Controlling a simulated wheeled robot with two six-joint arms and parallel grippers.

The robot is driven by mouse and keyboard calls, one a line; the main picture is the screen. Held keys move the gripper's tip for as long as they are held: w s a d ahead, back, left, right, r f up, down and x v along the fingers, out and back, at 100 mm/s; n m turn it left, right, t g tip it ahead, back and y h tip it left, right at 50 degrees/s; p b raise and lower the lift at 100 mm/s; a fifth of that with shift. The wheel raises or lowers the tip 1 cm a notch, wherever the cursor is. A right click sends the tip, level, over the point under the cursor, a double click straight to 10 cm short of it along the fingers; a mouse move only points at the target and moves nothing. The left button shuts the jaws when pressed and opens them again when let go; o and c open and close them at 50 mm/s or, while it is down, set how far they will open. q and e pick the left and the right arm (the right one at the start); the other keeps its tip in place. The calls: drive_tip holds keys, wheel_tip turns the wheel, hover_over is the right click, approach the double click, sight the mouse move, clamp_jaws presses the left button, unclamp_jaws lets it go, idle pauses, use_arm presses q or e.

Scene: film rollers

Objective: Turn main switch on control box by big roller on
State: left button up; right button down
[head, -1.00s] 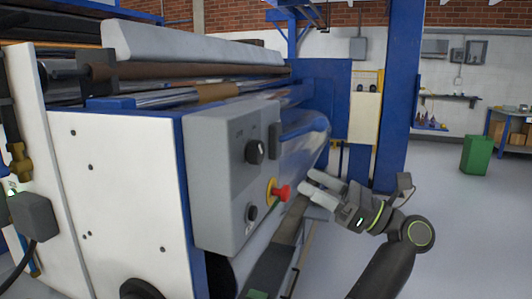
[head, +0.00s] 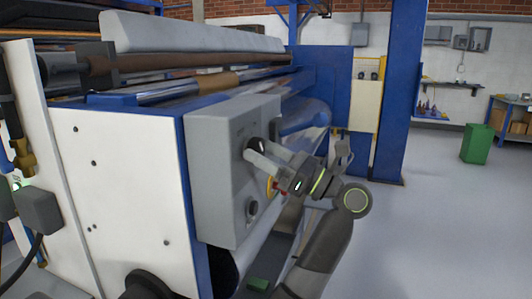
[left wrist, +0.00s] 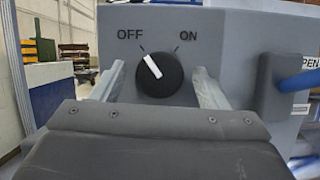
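The grey control box (head: 212,170) is on the side of the big roller machine. Its main switch is a black round knob (left wrist: 160,74) with a white pointer, under the printed words OFF and ON. The pointer tilts up-left, toward OFF. My left gripper (head: 256,152) reaches the box from the right, with its fingers at the knob. In the left wrist view, the fingers stand open on the left and right of the knob, with small gaps showing. In the head view the fingers partly hide the knob. My right gripper is not in view.
Below the switch are a red emergency button (head: 279,187) on yellow, partly hidden by my gripper, and a second black knob (head: 251,209). A dark latch-like block (left wrist: 278,82) sits right of the switch. Open floor lies to the right, with a green bin (head: 476,143).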

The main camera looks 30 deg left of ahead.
use_arm(q)
drive_tip(key=c, duration=0.9)
drive_tip(key=shift+c, duration=0.2)
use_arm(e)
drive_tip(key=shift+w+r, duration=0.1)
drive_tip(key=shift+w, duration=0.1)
